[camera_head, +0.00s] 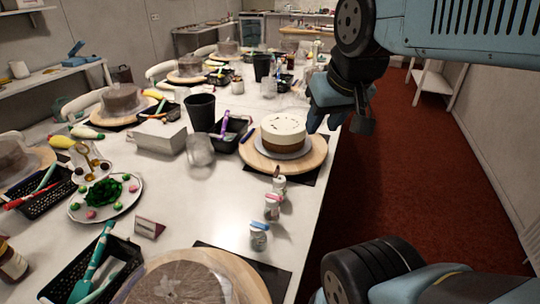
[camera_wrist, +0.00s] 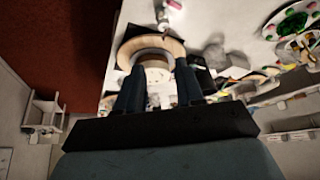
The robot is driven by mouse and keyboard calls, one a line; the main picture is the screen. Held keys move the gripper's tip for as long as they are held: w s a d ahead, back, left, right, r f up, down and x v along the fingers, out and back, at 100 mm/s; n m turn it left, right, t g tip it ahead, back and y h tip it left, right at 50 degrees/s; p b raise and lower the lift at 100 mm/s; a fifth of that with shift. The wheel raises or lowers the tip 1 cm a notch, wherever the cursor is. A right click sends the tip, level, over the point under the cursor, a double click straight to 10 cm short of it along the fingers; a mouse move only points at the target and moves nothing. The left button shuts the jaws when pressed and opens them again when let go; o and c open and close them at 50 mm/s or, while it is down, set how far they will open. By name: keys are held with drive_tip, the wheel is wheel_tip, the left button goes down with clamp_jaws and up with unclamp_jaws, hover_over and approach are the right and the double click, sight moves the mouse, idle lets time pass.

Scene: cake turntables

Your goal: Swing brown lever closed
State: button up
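I cannot make out a brown lever for certain in either view. A round wooden turntable (camera_head: 312,160) stands at the table's right edge, bearing a white-topped cake with a brown lower band (camera_head: 284,130). The same turntable (camera_wrist: 170,44) shows in the wrist view, beyond my fingers. My gripper (camera_head: 323,120) is just right of the cake in the head view, above the table edge. In the wrist view my gripper (camera_wrist: 160,66) has its two fingers spread apart with nothing held between them. The fingers and palm hide part of the turntable.
Small bottles (camera_head: 271,207) stand in front of the turntable. A clear cup (camera_head: 200,150), a black cup (camera_head: 200,112) and a black tray (camera_head: 230,136) lie to its left. A nearer turntable (camera_head: 240,280) is at the bottom. Red floor (camera_head: 415,190) lies open to the right.

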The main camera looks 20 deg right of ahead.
drive_tip(key=shift+w, duration=0.1)
drive_tip(key=n+g, duration=0.5)
drive_tip(key=n, duration=0.9)
hover_over(277, 171)
drive_tip(key=w, duration=0.2)
wheel_tip(277, 171, down, 16)
drive_tip(key=f, duration=1.3)
drive_tip(key=shift+s+d+f, duration=0.2)
drive_tip(key=shift+d+f, duration=0.1)
drive_tip(key=shift+d, duration=0.1)
drive_tip(key=shift+c, duration=0.2)
clamp_jaws()
